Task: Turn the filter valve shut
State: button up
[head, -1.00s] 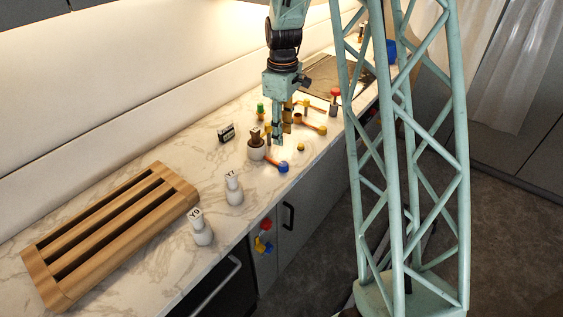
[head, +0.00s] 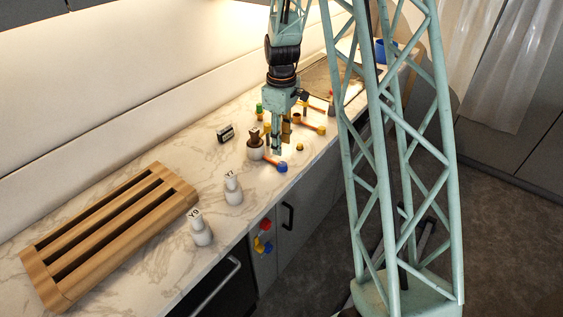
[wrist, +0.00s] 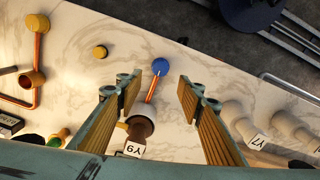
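No part is marked as the filter valve, so I cannot tell for sure which it is. In the wrist view the fitting (wrist: 150,108) carries a white label (wrist: 133,149). My gripper (head: 277,150) is low beside the fitting. In the wrist view my gripper (wrist: 158,92) is open, its fingers apart on either side of the lever and fitting in the picture. I see no contact.
Two white bottle-shaped pieces (head: 233,188) (head: 202,231) and a wooden slatted rack (head: 60,285) stand toward the left. A small yellow knob (head: 300,147), orange pipes (head: 312,126), a green-capped piece (head: 259,108) and a dark label block (head: 225,133) are close by. The counter's front edge is near.

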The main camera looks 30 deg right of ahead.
aim_at(282, 163)
jog(key=shift+f, duration=4.65)
jog(key=shift+c, duration=0.9)
jog(key=c, duration=0.7)
